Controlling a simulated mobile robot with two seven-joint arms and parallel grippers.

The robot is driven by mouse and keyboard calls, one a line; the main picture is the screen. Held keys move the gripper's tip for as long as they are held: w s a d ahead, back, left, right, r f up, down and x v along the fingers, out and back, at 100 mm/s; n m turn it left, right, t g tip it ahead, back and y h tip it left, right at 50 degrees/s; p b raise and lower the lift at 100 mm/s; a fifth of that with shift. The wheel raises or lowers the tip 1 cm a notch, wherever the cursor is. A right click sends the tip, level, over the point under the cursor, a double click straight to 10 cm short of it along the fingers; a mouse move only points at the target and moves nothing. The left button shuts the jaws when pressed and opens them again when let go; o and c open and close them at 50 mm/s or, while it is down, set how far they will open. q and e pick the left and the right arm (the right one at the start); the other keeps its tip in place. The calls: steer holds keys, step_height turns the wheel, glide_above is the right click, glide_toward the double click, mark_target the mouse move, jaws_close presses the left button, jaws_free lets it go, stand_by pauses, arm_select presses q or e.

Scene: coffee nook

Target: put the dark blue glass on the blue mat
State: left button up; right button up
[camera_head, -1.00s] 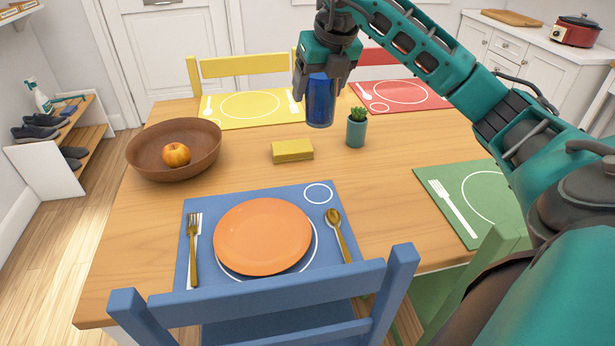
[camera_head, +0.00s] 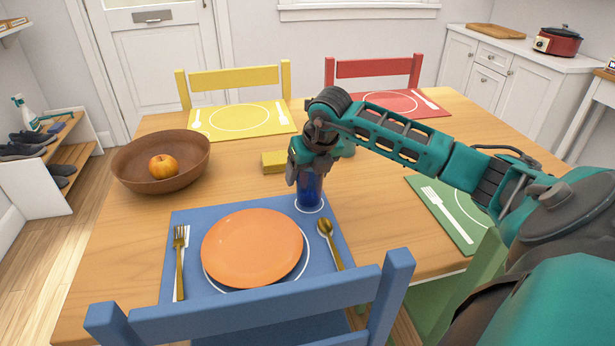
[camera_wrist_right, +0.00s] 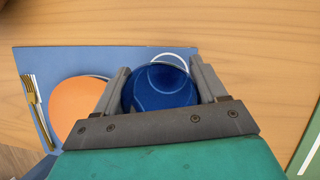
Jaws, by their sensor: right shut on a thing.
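The dark blue glass (camera_head: 309,190) is upright between the fingers of my right gripper (camera_head: 305,176), which is shut on it. The glass is over the white circle at the upper right of the blue mat (camera_head: 190,222). I cannot tell whether its base touches the mat. In the right wrist view the glass (camera_wrist_right: 160,88) shows from above between the two fingers (camera_wrist_right: 163,90), with part of the white circle beyond its rim. My left gripper is not in view.
On the blue mat are an orange plate (camera_head: 252,248), a gold fork (camera_head: 180,262) and a gold spoon (camera_head: 330,243). A yellow sponge (camera_head: 273,162) lies behind the glass. A blue chair (camera_head: 250,315) stands in front.

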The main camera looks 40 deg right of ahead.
steer(key=shift+f, duration=0.5)
steer(key=shift+f, duration=0.2)
steer(key=o, duration=0.9)
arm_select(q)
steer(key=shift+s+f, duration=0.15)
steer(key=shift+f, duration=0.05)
arm_select(e)
steer(key=o, duration=0.3)
steer(key=shift+r, duration=0.1)
steer(key=shift+r, duration=0.2)
steer(key=p+v, duration=0.1)
steer(key=v, duration=0.9)
steer(key=shift+r, duration=0.2)
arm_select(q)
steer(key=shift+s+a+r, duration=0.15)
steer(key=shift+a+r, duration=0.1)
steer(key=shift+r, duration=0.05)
arm_select(e)
steer(key=shift+s+a+r, duration=0.1)
steer(key=shift+s+r, duration=0.2)
steer(key=shift+r, duration=0.35)
